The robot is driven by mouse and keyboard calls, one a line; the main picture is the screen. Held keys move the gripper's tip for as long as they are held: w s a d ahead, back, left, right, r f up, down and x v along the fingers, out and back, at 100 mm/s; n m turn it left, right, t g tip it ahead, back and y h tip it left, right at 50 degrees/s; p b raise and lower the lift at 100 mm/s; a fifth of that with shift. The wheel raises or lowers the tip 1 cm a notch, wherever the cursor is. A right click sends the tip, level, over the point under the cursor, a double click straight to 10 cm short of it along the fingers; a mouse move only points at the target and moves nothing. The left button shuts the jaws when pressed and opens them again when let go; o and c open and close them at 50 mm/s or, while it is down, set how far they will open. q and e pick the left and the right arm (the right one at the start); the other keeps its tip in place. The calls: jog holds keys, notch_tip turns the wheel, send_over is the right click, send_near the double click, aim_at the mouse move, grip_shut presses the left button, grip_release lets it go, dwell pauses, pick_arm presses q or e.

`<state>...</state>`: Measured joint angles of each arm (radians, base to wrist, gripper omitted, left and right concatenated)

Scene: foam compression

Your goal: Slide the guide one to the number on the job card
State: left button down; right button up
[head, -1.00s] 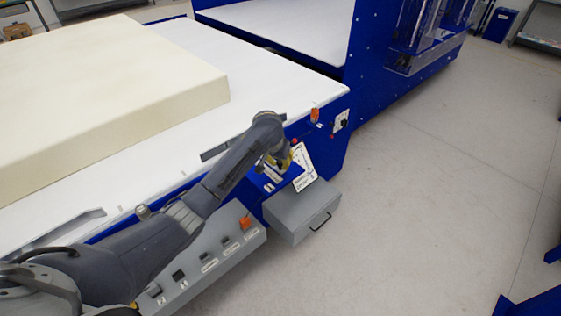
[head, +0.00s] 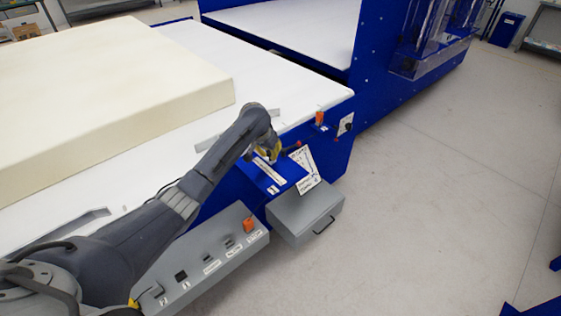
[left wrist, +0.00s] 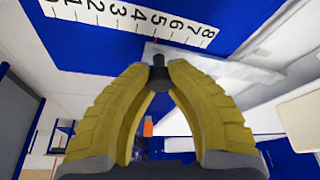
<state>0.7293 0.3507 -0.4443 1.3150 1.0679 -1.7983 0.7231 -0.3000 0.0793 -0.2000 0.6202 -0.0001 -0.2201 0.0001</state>
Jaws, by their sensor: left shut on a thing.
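My left gripper (head: 268,153) is at the blue front side of the machine, above a white number scale (head: 268,171). In the left wrist view its yellow fingers (left wrist: 158,75) are shut on a dark knob (left wrist: 158,72). The scale (left wrist: 150,18) shows there behind the knob, with a small red pointer close to the 5. A grey guide bar (head: 208,141) lies on the white table, partly hidden by my left arm. A second bar (head: 65,228) lies nearer. I cannot tell which is guide one. The job card (head: 305,168) hangs right of the scale; its number is too small to read.
A cream foam block (head: 120,90) lies on the white table (head: 300,85). A grey control box (head: 215,262) and a grey drawer box (head: 305,212) project from the front below my arm. The floor to the right is clear.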

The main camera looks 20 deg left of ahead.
pick_arm(q)
jog(key=shift+w+a+r, duration=0.15)
jog(key=shift+w+a, duration=1)
jog(key=shift+a, duration=0.3)
jog(key=c, duration=1.3)
grip_release()
jog(key=shift+d, duration=0.15)
jog(key=shift+o, duration=0.9)
jog(key=shift+a, duration=0.2)
jog(key=v, duration=1.1)
jog(key=shift+s+r, duration=0.25)
jog(key=shift+r, duration=0.1)
